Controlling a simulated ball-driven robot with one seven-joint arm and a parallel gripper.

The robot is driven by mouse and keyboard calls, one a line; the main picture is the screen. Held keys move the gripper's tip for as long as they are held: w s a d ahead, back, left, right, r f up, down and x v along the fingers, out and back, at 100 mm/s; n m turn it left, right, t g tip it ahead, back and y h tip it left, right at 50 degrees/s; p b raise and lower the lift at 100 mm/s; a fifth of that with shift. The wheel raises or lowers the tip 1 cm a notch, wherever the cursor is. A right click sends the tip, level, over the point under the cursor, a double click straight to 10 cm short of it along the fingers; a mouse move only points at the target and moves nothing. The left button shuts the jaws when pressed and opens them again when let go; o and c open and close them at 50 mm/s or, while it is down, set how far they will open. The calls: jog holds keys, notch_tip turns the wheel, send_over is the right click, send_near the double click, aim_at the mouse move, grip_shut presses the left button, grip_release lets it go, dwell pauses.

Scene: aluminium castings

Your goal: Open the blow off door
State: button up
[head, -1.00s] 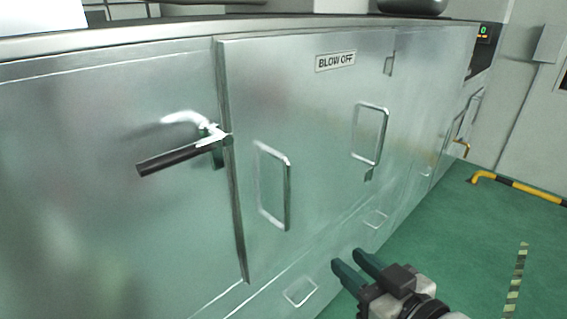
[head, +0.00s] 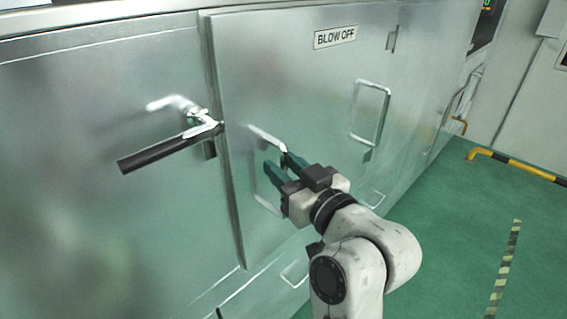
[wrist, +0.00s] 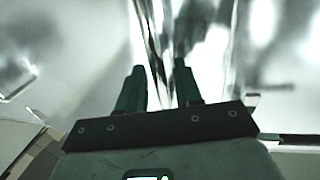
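The blow off door (head: 290,75) is a brushed metal panel with a "BLOW OFF" plate (head: 335,37) near its top. It looks closed. A lever latch with a black grip (head: 155,157) sits at its left edge, pointing left and slightly down. A metal pull handle (head: 264,134) stands on the door right of the latch, its middle hidden by my gripper (head: 277,163). My gripper's green fingers are apart, at this handle. The wrist view also shows the gripper (wrist: 158,82) open, with bright vertical metal between or behind the fingers; I cannot tell whether they touch the handle.
A second pull handle (head: 371,112) is on the metal front farther right. Low handles (head: 295,273) sit along the bottom.

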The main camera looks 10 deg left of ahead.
jog(key=shift+w+a, duration=0.15)
jog(key=shift+a, duration=0.05)
jog(key=shift+c, duration=0.5)
grip_shut()
